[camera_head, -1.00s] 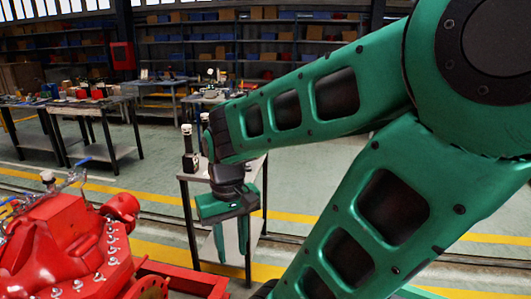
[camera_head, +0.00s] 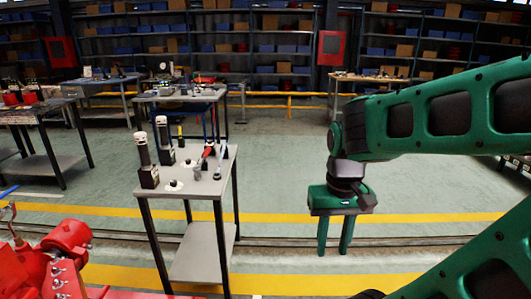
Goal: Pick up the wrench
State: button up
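A small grey metal table (camera_head: 205,205) stands left of centre. Near its right edge lie a red-and-grey tool (camera_head: 206,153) and a slim silver tool (camera_head: 219,162), side by side. Either could be the wrench; they are too small to tell for sure. My gripper (camera_head: 333,248) hangs pointing down, to the right of the table and clear of it. Its two green fingers are apart with nothing between them.
Two black upright devices with white tops (camera_head: 146,160) stand at the table's left, with small black-based items nearby. Red machinery (camera_head: 62,255) fills the lower left. Other workbenches (camera_head: 180,97) stand behind. The floor right of the table is clear.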

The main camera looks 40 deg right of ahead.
aim_at(224, 144)
jog(key=z, duration=1.6)
jog(key=k, duration=0.85)
jog(key=u, duration=0.9)
jog(key=i, duration=1.4)
jog(key=z, duration=0.45)
